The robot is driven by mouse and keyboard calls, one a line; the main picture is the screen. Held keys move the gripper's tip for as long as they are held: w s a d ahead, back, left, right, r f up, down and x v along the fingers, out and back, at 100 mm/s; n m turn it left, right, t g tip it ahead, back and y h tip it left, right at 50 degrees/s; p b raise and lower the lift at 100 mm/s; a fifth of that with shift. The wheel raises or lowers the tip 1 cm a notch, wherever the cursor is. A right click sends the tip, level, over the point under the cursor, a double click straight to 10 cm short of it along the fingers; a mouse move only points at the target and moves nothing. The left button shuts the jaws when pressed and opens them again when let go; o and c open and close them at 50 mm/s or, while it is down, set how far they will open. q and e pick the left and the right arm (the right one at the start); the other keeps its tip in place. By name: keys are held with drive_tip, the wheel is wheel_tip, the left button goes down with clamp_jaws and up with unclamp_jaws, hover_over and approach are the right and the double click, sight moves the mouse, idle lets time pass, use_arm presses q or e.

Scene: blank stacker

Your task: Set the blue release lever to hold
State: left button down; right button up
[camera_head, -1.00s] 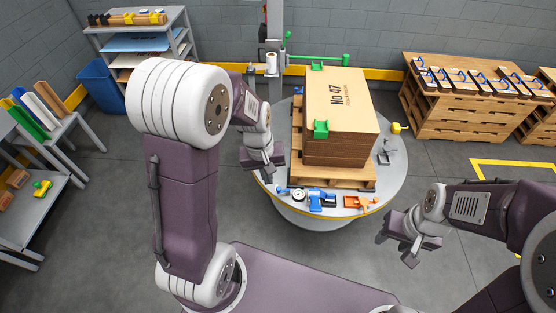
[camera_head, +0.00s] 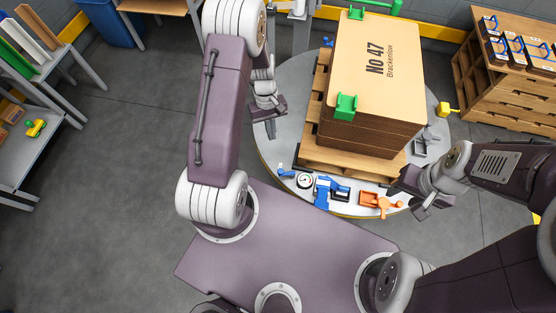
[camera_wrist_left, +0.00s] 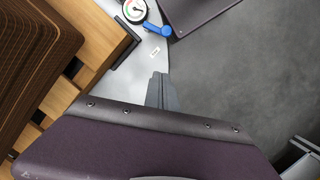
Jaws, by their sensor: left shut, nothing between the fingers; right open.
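A small blue lever (camera_head: 286,172) sits at the near left edge of the round grey table, beside a round white gauge (camera_head: 305,180). In the left wrist view the blue lever (camera_wrist_left: 160,30) lies flat next to the gauge (camera_wrist_left: 133,10), and nothing touches it. My left gripper (camera_head: 270,128) hangs shut and empty by the table's left side, apart from the lever; its closed fingers (camera_wrist_left: 160,92) show in the wrist view. My right gripper (camera_head: 425,205) is open and empty near the table's right front edge. The lever's set position cannot be read.
A blue clamp-like device (camera_head: 328,190) and an orange one (camera_head: 378,201) stand along the near rim of the table (camera_head: 270,150). A stack of brown boards (camera_head: 372,80) with green clamps (camera_head: 346,106) sits on a pallet (camera_head: 350,165). The floor to the left is clear.

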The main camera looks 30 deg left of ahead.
use_arm(q)
drive_tip(key=b+x, duration=0.3)
drive_tip(key=x, duration=0.6)
drive_tip(key=shift+f, duration=0.2)
drive_tip(key=shift+s+d+f+b, duration=0.2)
drive_tip(key=shift+s+d, duration=0.35)
drive_tip(key=shift+s+d+f+b, duration=0.2)
drive_tip(key=shift+s+d, duration=0.3)
drive_tip(key=shift+d, duration=0.05)
drive_tip(key=shift+s+d+r, duration=0.1)
drive_tip(key=shift+s+d, duration=0.25)
drive_tip(key=shift+s, duration=0.05)
